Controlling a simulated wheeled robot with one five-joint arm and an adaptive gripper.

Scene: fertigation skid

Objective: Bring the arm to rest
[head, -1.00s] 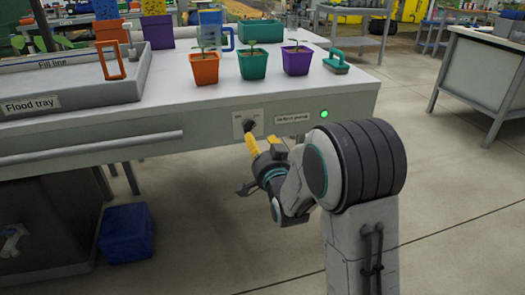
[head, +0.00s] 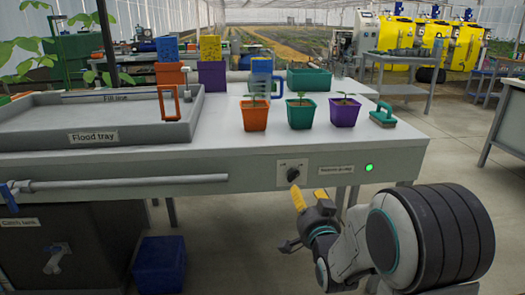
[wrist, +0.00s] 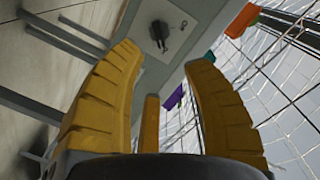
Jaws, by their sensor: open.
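My gripper (head: 298,192) has yellow fingers and sits just in front of and below the black rotary knob (head: 293,174) on the bench's front panel. In the wrist view my gripper (wrist: 162,55) has its fingers spread apart with nothing between them. The knob (wrist: 159,30) shows beyond the fingertips on its pale plate, apart from them in that view. My arm reaches in from the lower right of the head view, bent and not folded. A green light (head: 369,167) glows right of the knob beside a label.
The bench holds the flood tray (head: 95,137) at left. Orange (head: 255,117), teal (head: 300,115) and purple (head: 344,113) seedling pots stand above the panel, with a teal-handled brush (head: 383,117) near the corner. A blue bin (head: 160,265) is on the floor below. Floor at right is open.

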